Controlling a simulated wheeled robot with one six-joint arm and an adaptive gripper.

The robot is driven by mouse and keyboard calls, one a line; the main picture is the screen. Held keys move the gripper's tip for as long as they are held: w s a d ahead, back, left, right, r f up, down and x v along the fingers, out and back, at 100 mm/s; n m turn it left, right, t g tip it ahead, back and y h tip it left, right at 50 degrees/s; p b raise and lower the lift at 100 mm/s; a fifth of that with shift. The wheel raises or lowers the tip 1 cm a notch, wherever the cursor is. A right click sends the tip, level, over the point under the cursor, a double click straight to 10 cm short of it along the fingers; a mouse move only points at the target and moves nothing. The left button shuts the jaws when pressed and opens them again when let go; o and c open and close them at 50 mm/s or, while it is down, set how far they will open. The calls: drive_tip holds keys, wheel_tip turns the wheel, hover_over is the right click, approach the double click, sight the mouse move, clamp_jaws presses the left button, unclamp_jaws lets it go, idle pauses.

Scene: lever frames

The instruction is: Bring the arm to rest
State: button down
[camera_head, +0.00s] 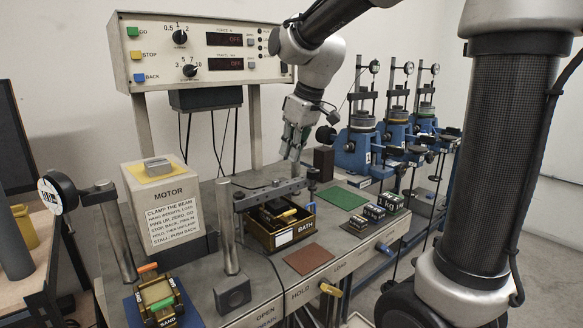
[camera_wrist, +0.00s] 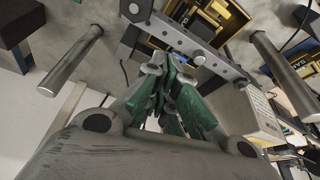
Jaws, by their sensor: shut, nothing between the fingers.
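My gripper (camera_head: 294,148) hangs from the arm, pointing down above the back right part of the bench, behind the bath box. In the wrist view its green-padded fingers (camera_wrist: 172,95) are together with nothing between them. The gripper appears apart from the bench and the things on it. The bath box (camera_head: 283,237), labelled BATH, stands in front of it. A grey beam (camera_head: 268,192) runs across above the box; it also shows in the wrist view (camera_wrist: 190,42).
A control panel (camera_head: 196,52) stands behind the bench on posts. A motor box (camera_head: 166,200) is at left, with a sand box (camera_head: 158,298) in front. Weights (camera_head: 373,212), a green mat (camera_head: 344,196) and a brown mat (camera_head: 308,260) lie at right. Several blue testing stands (camera_head: 357,147) stand behind right.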

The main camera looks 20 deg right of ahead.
drive_tip(key=s+d+f+m, duration=0.1)
drive_tip(key=s+d+m, duration=0.1)
drive_tip(key=s, duration=0.6)
drive_tip(key=s+d+f+m+h, duration=0.1)
drive_tip(key=s+d+m, duration=0.1)
drive_tip(key=s+d, duration=0.3)
drive_tip(key=s+d+f+m+t+h, duration=0.1)
drive_tip(key=s+d, duration=0.3)
drive_tip(key=s, duration=0.7)
drive_tip(key=shift+s+d+f+m, duration=0.15)
drive_tip(key=shift+f+m, duration=0.25)
drive_tip(key=shift+m, duration=0.3)
idle(0.3)
